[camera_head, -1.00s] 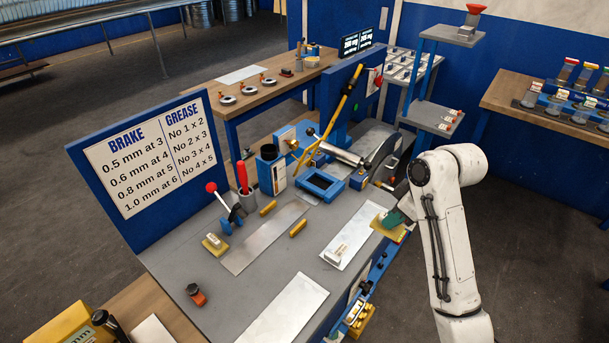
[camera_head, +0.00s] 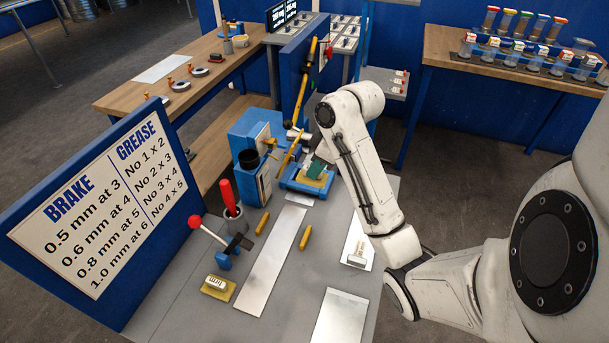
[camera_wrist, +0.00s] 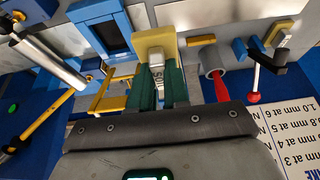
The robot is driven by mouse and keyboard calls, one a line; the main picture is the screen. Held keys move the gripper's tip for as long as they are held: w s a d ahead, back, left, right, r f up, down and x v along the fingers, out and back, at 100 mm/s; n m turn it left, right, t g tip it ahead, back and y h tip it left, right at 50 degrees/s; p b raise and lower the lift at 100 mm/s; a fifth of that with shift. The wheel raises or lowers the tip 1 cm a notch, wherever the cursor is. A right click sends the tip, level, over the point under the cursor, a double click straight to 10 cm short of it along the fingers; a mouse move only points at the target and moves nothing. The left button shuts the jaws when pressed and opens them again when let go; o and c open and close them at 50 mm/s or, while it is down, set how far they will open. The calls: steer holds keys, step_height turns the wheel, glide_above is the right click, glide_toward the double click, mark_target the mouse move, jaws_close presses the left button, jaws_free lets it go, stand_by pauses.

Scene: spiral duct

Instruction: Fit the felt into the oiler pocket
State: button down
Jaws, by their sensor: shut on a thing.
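My gripper (camera_head: 315,168) has green fingers and is shut on the white tab of a yellow felt pad (camera_head: 312,181). In the wrist view the fingers (camera_wrist: 160,85) pinch the tab (camera_wrist: 155,64), with the felt (camera_wrist: 157,38) reaching beyond it. The blue oiler frame (camera_head: 288,182) with its dark pocket lies on the bench. In the head view the felt overlaps the frame and hides part of the pocket. In the wrist view the frame (camera_wrist: 125,47) shows to the left of the felt, and the dark pocket looks empty. The exact height gap cannot be told.
A yellow lever (camera_head: 289,150) and a dark-topped blue canister (camera_head: 255,178) stand close left of the frame. Another yellow pad with a white block (camera_head: 217,285) lies near the red-knobbed lever (camera_head: 197,221). Metal sheets (camera_head: 272,250) cover mid-bench.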

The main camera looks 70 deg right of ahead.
steer(key=w+d+f+b, duration=0.1)
steer(key=d+f+b, duration=0.1)
steer(key=d, duration=0.1)
steer(key=w+d+f+b, duration=0.2)
steer(key=d+f+b, duration=0.1)
steer(key=w+d+f+b, duration=0.2)
steer(key=d+b, duration=0.1)
steer(key=shift+w+f, duration=0.15)
steer(key=shift+f, duration=0.25)
steer(key=shift+w+d+f, duration=0.15)
steer(key=shift+d+f, duration=0.2)
steer(key=shift+f, duration=0.05)
steer(key=shift+w+d+f, duration=0.1)
steer(key=shift+f, duration=1.6)
steer(key=shift+f, duration=0.2)
steer(key=c, duration=1.1)
jaws_free()
steer(key=shift+r, duration=0.1)
